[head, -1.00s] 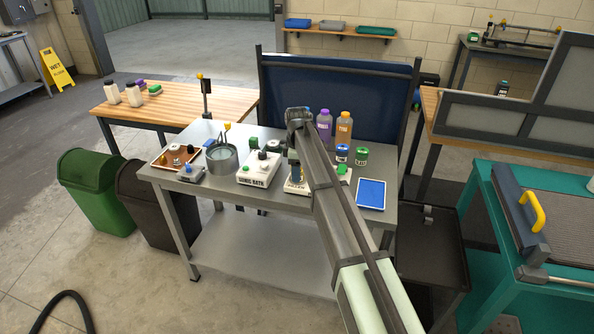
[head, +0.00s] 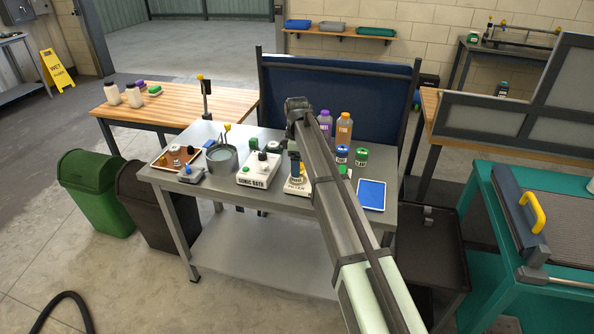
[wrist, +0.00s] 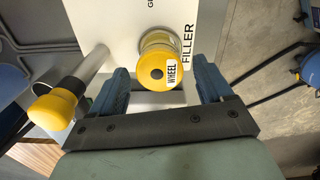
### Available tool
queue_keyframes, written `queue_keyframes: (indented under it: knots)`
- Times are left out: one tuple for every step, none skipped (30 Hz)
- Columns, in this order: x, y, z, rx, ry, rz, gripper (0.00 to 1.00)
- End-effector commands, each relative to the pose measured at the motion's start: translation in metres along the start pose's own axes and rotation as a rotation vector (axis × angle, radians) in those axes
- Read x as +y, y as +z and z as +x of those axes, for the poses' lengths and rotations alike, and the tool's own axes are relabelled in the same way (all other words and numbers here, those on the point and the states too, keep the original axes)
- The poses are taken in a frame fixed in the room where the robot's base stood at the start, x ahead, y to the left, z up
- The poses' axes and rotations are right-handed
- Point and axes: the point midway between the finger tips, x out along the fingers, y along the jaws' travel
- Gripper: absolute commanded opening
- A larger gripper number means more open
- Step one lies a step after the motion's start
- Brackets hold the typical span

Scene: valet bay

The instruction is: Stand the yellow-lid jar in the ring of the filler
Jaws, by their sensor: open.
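The yellow-lid jar (wrist: 158,68) stands upright on the white filler (wrist: 118,22) in the wrist view, its lid marked WHEEL. A yellowish rim shows around its lower part, but the lid hides how it sits in the ring. My gripper (wrist: 160,82) is open, with one blue finger on each side of the jar and a gap to both. In the head view my gripper (head: 294,161) is just above the filler (head: 299,190), and the jar (head: 297,180) shows small below the fingers.
A post with a yellow knob (wrist: 52,110) rises from the filler close to the left finger. On the bench (head: 255,204), the sonic bath (head: 252,178) is left of the filler and a blue tablet (head: 371,194) right. Several bottles and jars stand behind.

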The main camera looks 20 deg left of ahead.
Motion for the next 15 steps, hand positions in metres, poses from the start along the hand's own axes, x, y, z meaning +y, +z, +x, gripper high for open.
queue_keyframes:
  knots:
    - [0.001,0.0,-0.011,0.001,0.002,0.0,0.79]
    - [0.001,0.0,-0.017,0.001,0.001,0.0,0.79]
    - [0.001,0.0,-0.025,0.001,0.002,0.0,0.79]
    - [0.001,0.0,-0.031,0.001,0.002,0.0,0.79]
    - [0.001,0.0,-0.036,0.001,0.002,0.0,0.79]
    - [0.001,0.0,-0.043,0.0,0.001,0.0,0.79]
    - [0.001,0.0,-0.048,0.0,0.001,0.0,0.79]
    - [0.001,0.0,-0.053,0.001,0.002,0.0,0.79]
    - [0.001,0.0,-0.059,0.001,0.001,0.0,0.79]
    - [0.001,0.0,-0.063,0.0,0.001,0.0,0.79]
    - [0.001,0.0,-0.066,0.0,0.0,0.0,0.79]
    - [0.001,0.0,-0.07,0.0,0.0,0.0,0.79]
    - [0.001,0.0,-0.073,0.0,0.0,0.0,0.79]
    - [0.001,0.0,-0.076,0.0,0.0,0.0,0.79]
    - [0.001,0.0,-0.079,0.0,0.001,0.0,0.79]
